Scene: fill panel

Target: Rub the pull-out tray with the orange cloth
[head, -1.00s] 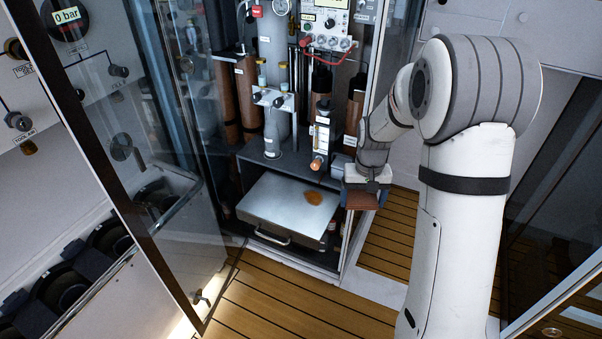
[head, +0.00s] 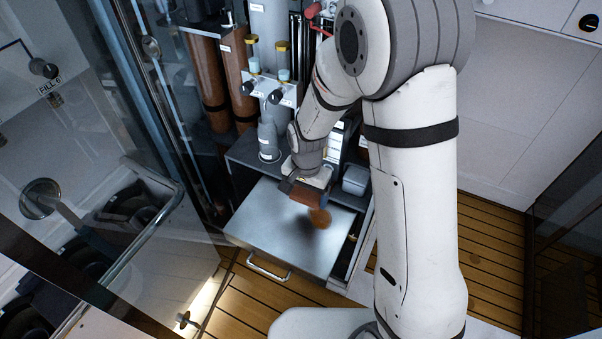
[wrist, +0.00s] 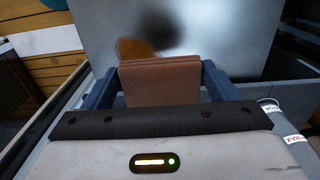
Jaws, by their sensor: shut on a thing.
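The pull-out tray (head: 270,230) is a flat silver metal panel with a front handle (head: 268,268), slid out at the bottom of the cabinet. It also fills the top of the wrist view (wrist: 220,40). An orange-brown stain (head: 320,217) lies on its right part and shows in the wrist view (wrist: 132,48). My gripper (wrist: 160,85) is shut on the folded orange cloth (wrist: 160,82), which looks brownish. In the head view the cloth (head: 305,197) is over the tray beside the stain. I cannot tell whether the cloth touches the tray.
An open glass door (head: 110,180) stands at the left. Gas bottles (head: 205,80) and a regulator fitting (head: 265,90) rise behind the tray. A small grey bin (head: 355,180) sits right of my gripper. Wooden floor (head: 240,310) lies in front.

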